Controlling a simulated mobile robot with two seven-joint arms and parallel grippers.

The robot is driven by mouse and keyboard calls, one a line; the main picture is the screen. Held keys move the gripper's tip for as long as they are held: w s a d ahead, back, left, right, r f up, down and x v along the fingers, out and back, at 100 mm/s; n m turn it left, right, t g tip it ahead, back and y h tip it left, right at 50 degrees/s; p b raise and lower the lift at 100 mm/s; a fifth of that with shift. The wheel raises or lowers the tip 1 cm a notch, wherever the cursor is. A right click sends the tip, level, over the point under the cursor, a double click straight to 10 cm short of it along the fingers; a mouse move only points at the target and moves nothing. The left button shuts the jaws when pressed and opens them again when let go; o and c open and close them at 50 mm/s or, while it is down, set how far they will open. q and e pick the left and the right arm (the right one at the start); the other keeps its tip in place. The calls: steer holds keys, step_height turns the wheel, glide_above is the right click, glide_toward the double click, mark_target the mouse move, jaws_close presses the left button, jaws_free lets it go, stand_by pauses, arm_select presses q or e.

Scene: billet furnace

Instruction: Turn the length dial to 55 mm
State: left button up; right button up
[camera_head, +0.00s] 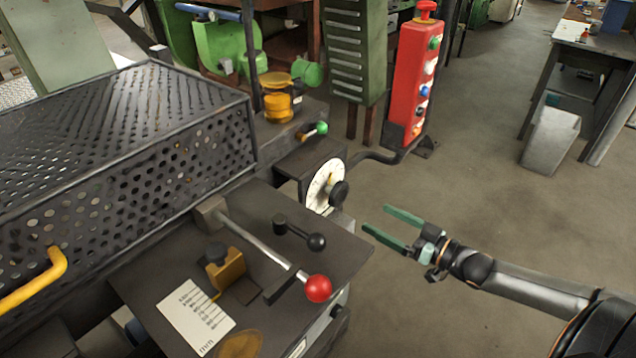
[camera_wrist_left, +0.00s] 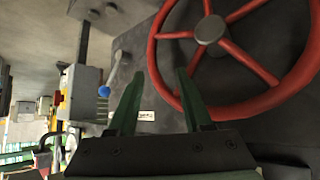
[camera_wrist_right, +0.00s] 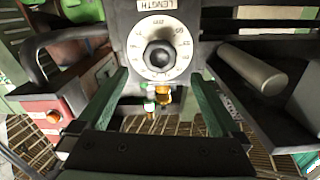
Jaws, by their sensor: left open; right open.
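The length dial is a white disc (camera_head: 321,183) with a dark knob (camera_head: 338,194), on the side of the machine in the head view. In the right wrist view the dial (camera_wrist_right: 142,38) faces me under a LENGTH plate (camera_wrist_right: 161,4), its black knob (camera_wrist_right: 160,56) in the centre; the numbers are too small to read surely. My right gripper (camera_head: 375,221) is open and empty, to the right of the dial and apart from it. Its fingers (camera_wrist_right: 160,90) show below the knob, one on each side. My left gripper (camera_wrist_left: 157,82) is open and empty before a red handwheel (camera_wrist_left: 163,35).
A red-knobbed lever (camera_head: 318,288), a black-knobbed lever (camera_head: 316,242) and a scale plate (camera_head: 196,317) sit on the machine top. A red button post (camera_head: 420,75) stands behind the dial. A perforated guard (camera_head: 130,150) is at left. Open floor lies right of the machine.

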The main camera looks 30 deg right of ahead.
mark_target(342, 197)
steer(key=shift+r+b+x, duration=0.1)
steer(key=shift+b+x, duration=0.2)
steer(key=shift+x, duration=2.9)
steer(key=shift+r+b+x, duration=0.15)
steer(key=shift+b+x, duration=0.15)
steer(key=shift+x, duration=2.85)
steer(key=shift+c, duration=0.2)
steer(key=c, duration=1.1)
